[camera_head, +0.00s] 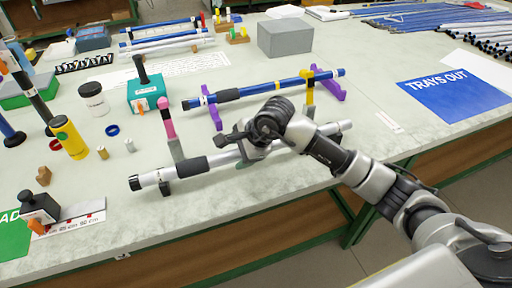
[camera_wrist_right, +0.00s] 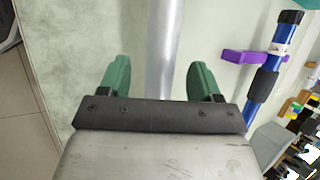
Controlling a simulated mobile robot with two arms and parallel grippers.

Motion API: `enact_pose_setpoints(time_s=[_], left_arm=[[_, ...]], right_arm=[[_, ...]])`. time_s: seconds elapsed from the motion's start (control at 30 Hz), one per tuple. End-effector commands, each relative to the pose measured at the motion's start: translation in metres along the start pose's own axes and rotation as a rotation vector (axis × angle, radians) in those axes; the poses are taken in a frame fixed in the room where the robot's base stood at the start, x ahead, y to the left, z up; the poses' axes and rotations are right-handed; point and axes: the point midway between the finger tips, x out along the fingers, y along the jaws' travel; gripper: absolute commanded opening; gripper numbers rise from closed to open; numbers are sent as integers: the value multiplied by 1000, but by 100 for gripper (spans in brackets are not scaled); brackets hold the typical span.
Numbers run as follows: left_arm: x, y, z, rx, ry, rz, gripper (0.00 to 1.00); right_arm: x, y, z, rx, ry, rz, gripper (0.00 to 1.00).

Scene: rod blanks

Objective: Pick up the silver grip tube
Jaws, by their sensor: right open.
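The silver grip tube (camera_head: 223,157) lies near the front of the table in the head view, with a black sleeve (camera_head: 194,166) and a dark cap at its left end. My right gripper (camera_head: 246,156) is over its middle, and my arm hides part of the tube. In the right wrist view the bare silver tube (camera_wrist_right: 162,40) runs between the two green fingers of my right gripper (camera_wrist_right: 160,80). The fingers are open, one on each side, with gaps to the tube. Contact cannot be told. My left gripper is not in view.
A blue tube (camera_head: 265,88) rests on purple stands (camera_head: 327,83) just behind. A grey block (camera_head: 285,38), a teal box (camera_head: 147,92) and a yellow cylinder (camera_head: 69,138) stand farther off. A blue "TRAYS OUT" sheet (camera_head: 455,95) lies right. The table front is mostly clear.

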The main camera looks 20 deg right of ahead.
Motion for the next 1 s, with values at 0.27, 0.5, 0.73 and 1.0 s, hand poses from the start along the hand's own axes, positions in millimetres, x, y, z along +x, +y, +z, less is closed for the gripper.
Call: enact_pose_setpoints(time_s=[0.27,0.5,0.73,1.0], left_arm=[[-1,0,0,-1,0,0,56],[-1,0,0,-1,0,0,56],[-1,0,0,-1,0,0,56],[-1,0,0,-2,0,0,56]], right_arm=[[18,0,0,0,0,-1,64],[18,0,0,0,0,-1,47],[17,0,0,0,0,-1,12],[17,-1,0,-1,0,-2,8]])
